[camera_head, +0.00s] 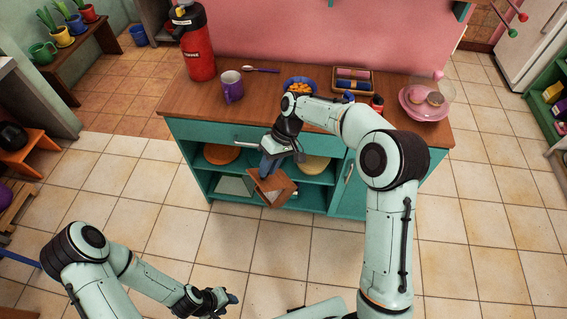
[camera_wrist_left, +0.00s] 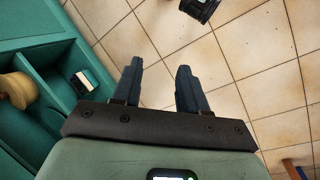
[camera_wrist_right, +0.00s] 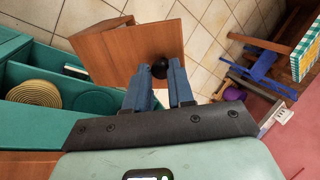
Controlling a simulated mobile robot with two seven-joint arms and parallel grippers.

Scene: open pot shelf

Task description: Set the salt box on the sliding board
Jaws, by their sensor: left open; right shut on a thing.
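A brown wooden box with a black knob (camera_wrist_right: 130,55), apparently the salt box, hangs tilted in front of the open teal shelf. It also shows in the head view (camera_head: 259,187). My right gripper (camera_wrist_right: 158,74) is shut on it at the knob; the head view shows that gripper (camera_head: 267,170) in front of the upper compartment. My left gripper (camera_wrist_left: 159,68) is open and empty over the floor, at the bottom of the head view (camera_head: 224,297). A pale flat panel (camera_head: 235,186) is in the lower left compartment; I cannot tell whether it is the sliding board.
The wooden counter (camera_head: 265,93) holds a purple mug (camera_head: 232,88), a red flask (camera_head: 196,45) and a pink bowl (camera_head: 420,106). The tiled floor in front is clear.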

